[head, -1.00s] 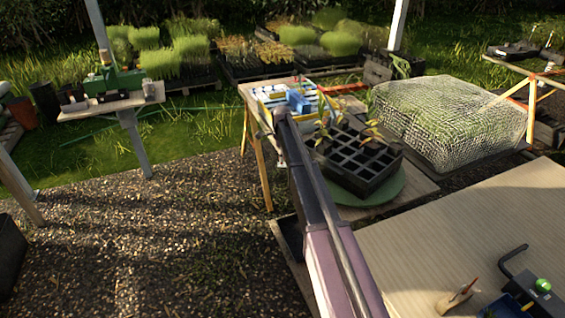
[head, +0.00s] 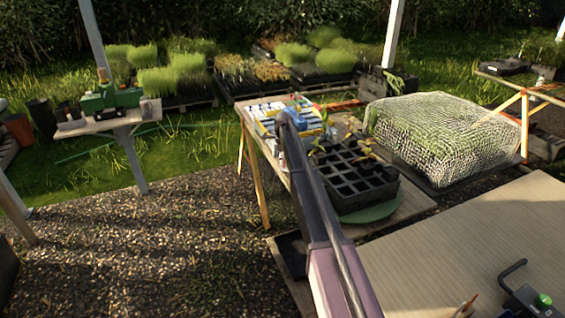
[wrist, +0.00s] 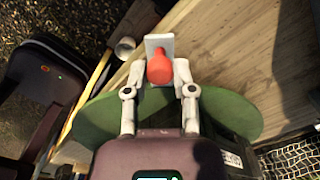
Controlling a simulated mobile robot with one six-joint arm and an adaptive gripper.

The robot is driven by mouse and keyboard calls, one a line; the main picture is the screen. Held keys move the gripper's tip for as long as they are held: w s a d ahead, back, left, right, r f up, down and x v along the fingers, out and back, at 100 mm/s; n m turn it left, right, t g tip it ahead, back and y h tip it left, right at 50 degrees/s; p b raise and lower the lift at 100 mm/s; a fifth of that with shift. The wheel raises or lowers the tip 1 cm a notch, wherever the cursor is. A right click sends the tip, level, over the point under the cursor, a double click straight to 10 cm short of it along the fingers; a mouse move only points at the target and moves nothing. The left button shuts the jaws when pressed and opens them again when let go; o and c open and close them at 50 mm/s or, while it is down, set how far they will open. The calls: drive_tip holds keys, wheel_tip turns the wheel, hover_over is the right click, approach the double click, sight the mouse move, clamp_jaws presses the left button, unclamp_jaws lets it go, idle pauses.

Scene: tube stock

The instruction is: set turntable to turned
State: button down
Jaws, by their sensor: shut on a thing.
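The turntable (head: 372,214) is a green disc on the wooden bench, with a black celled tray (head: 362,196) on top. The tray holds a few seedlings. In the wrist view the green disc (wrist: 233,108) spreads on both sides of my gripper (wrist: 159,76). Its two fingers stand on either side of a red knob (wrist: 160,68) in front of a pale plate (wrist: 167,43), and are shut on the knob. In the head view my arm hides the gripper and the knob.
A blue and white rack (head: 268,112) stands on the bench behind the turntable. A netted tray (head: 440,135) is at the right. A wide light board (head: 470,240) fills the front right. Gravel ground (head: 150,240) at the left is open.

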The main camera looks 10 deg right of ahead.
drive_tip(key=shift+w+d, duration=0.25)
drive_tip(key=shift+w, duration=0.05)
drive_tip(key=shift+c, duration=2.2)
unclamp_jaws()
drive_tip(key=shift+s+a, duration=0.15)
drive_tip(key=shift+s, duration=0.05)
drive_tip(key=shift+s+a, duration=0.4)
drive_tip(key=shift+s, duration=0.3)
drive_tip(key=s+n, duration=1.2)
drive_tip(key=s, duration=1.6)
drive_tip(key=shift+s+a+n, duration=0.15)
drive_tip(key=shift+s+n, duration=0.25)
drive_tip(key=shift+a, duration=0.1)
